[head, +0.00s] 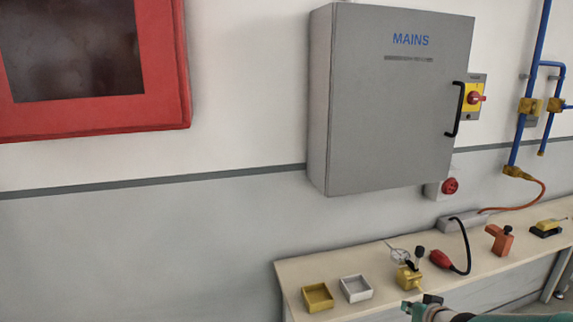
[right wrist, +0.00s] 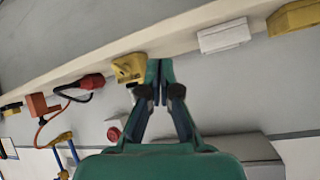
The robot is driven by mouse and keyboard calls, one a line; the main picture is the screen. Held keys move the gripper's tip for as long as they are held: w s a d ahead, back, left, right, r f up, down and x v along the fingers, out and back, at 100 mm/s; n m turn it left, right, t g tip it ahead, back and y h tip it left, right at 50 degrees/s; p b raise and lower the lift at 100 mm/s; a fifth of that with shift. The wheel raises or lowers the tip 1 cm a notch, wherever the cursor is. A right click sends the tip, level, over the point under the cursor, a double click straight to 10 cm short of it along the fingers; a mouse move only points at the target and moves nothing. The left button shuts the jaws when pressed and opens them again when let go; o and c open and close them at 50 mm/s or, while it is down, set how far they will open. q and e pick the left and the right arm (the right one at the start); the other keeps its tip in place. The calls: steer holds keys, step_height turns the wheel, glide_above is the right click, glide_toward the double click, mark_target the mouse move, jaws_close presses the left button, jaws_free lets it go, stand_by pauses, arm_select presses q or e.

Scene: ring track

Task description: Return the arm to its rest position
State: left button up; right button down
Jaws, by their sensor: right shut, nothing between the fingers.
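My right gripper (head: 421,303) shows at the bottom of the head view, its green arm coming in from the lower right corner. In the right wrist view its fingers (right wrist: 160,80) are together, with nothing between them. In the head view the fingertips are just below a small yellow block (head: 408,279) with a black-knobbed part and a clear part on it. In the right wrist view the yellow block (right wrist: 128,68) appears beside the fingertips; I cannot tell whether they touch. My left gripper is not in view.
The bench (head: 375,265) runs along the wall. It holds a yellow tray (head: 318,308), a white tray (head: 368,295), a red plug (head: 440,259) on a black cable and an orange clamp-like tool (head: 498,239). Above is a grey MAINS cabinet (head: 385,120) with a red-and-yellow switch (head: 473,97).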

steer(key=s+a+f+g+y+p, duration=0.3)
steer(key=s+a+f+g, duration=0.3)
steer(key=s+a+f, duration=1)
steer(key=s+a+f+g, duration=0.2)
steer(key=s, duration=0.7)
steer(key=s+a+f+g, duration=0.2)
steer(key=s+f, duration=0.1)
steer(key=s, duration=0.7)
steer(key=shift+f, duration=0.2)
steer(key=shift+a, duration=0.1)
